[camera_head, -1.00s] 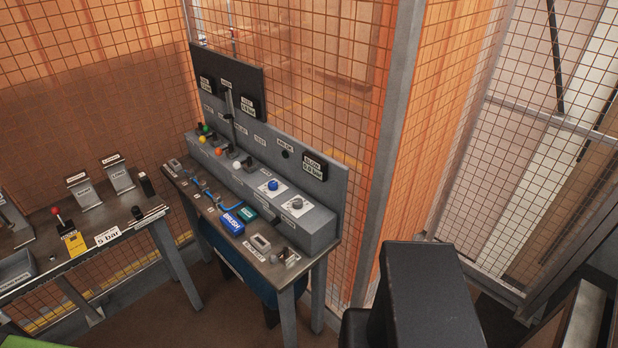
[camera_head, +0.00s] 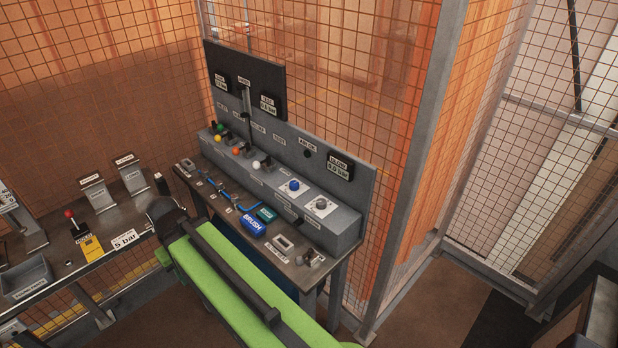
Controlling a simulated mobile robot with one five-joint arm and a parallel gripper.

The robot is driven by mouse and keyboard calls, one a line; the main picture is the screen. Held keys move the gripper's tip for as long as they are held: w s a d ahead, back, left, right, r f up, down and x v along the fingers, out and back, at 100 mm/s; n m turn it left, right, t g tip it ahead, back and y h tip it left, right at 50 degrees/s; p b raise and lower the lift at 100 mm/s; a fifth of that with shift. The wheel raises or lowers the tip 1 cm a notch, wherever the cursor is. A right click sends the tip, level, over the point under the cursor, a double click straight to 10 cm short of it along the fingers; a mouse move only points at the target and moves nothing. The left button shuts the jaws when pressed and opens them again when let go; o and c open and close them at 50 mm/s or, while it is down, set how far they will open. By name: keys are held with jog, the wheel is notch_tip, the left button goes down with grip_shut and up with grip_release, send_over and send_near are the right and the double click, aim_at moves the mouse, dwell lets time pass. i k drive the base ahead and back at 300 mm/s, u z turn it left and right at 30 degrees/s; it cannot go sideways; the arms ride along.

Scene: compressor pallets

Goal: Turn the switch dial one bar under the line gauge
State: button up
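A grey sloped control panel stands on the workbench (camera_head: 215,200). It carries a blue round dial (camera_head: 294,184) and a grey round dial (camera_head: 320,203), each on a white plate. I cannot tell which is the switch dial. A black gauge display (camera_head: 340,168) on the upright board above them reads about 0.0 bar. Two more black gauge displays (camera_head: 222,82) and (camera_head: 268,104) are higher up at the left. Their names are too small to read surely, so I cannot tell which is the line gauge. My green arm crosses in front of the bench. No gripper fingers show.
Several coloured knobs, a lever (camera_head: 247,108) and a blue brush block (camera_head: 252,222) are on or by the panel. A left bench (camera_head: 95,240) holds stands, a grey tray (camera_head: 26,278) and a "5 bar" card (camera_head: 124,238). Mesh fence surrounds both.

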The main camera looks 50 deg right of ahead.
aim_at(295, 184)
jog(key=u, duration=0.05)
jog(key=i, duration=1)
jog(key=z, duration=0.05)
